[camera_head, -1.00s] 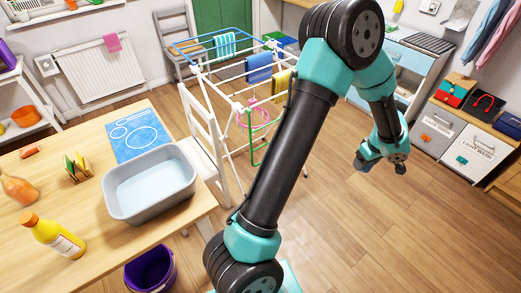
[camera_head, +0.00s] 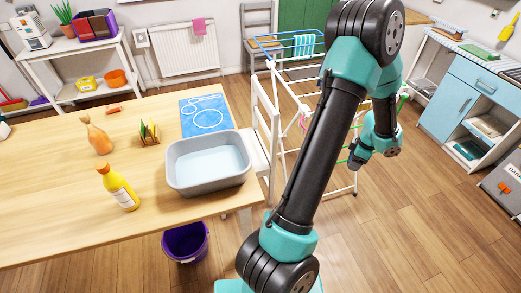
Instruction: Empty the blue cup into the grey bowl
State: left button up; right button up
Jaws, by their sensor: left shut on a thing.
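The grey bowl (camera_head: 183,179), a rounded rectangular tub with a pale blue-white inside, stands upright on the wooden table near its right edge. My left gripper (camera_head: 330,160) is in the air right of the table and the bowl, in front of the drying rack. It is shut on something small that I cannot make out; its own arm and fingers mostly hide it. I cannot pick out a blue cup in this view. My right gripper is not in view.
A purple bucket (camera_head: 186,243) is on the floor.

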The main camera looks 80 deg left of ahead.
pick_arm(q)
jog(key=s+a+n+h, duration=0.1)
jog(key=s+a+n, duration=0.45)
jog(key=s, duration=0.45)
jog(key=s+a+n, duration=0.4)
jog(key=s+n, duration=0.2)
jog(key=s, duration=0.5)
jog(key=s+r+n, duration=0.1)
jog(key=s+n, duration=0.4)
jog(key=s, duration=0.5)
jog(key=s+d+r+n+t+h, duration=0.1)
jog(key=s+n, duration=0.4)
jog(key=s, duration=0.6)
jog(key=shift+s+r+n, duration=0.15)
jog(key=shift+r+n, duration=0.2)
jog(key=shift+r, duration=0.45)
jog(key=shift+d, duration=0.1)
